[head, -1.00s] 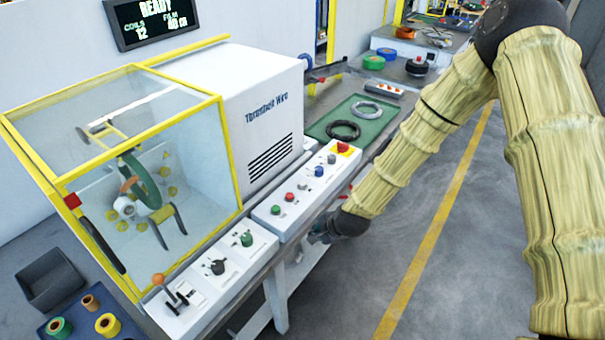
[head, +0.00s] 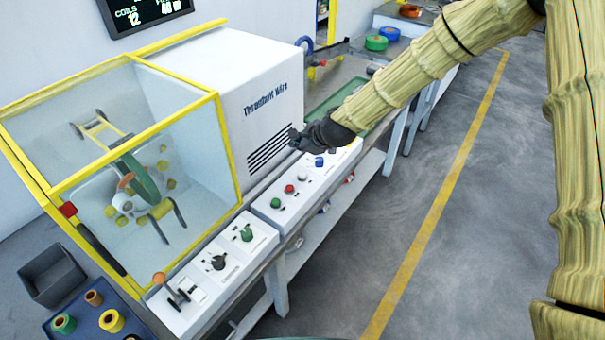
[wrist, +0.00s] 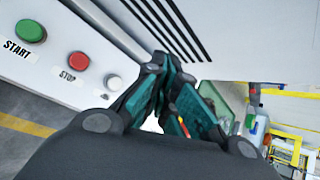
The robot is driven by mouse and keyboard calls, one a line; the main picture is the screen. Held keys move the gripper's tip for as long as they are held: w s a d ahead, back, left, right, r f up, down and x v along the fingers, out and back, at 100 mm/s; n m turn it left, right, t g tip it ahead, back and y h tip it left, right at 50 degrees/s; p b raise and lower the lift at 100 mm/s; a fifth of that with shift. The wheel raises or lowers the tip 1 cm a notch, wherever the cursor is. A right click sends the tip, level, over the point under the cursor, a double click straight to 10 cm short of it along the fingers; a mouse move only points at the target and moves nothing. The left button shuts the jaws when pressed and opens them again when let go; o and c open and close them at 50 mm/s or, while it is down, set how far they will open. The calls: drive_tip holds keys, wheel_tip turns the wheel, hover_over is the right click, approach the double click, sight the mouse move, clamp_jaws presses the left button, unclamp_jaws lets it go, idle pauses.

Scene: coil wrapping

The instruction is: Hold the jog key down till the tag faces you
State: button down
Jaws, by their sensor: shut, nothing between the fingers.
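My gripper (head: 300,137) is shut and empty, above the far part of the key panel (head: 264,214), by the machine's vented side. In the wrist view its dark fingers (wrist: 160,100) are together. The panel carries a green START key (head: 276,202), a red STOP key (head: 289,188), a pale key (head: 303,177) and a blue key (head: 319,161). START (wrist: 31,31), STOP (wrist: 79,61) and the pale key (wrist: 113,82) show in the wrist view. I cannot read which is jog. A green coil (head: 143,177) stands inside the clear guard; I cannot make out a tag.
The yellow-framed guard (head: 224,150) and white machine housing (head: 235,75) border the panel. A display (head: 145,12) reads COILS 12. The floor at right is clear.

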sight(300, 176)
drive_tip(key=shift+f, duration=0.2)
drive_tip(key=shift+f+b, duration=2.6)
drive_tip(key=shift+f, duration=1.65)
drive_tip(key=shift+f, duration=0.15)
drive_tip(key=shift+f, duration=0.25)
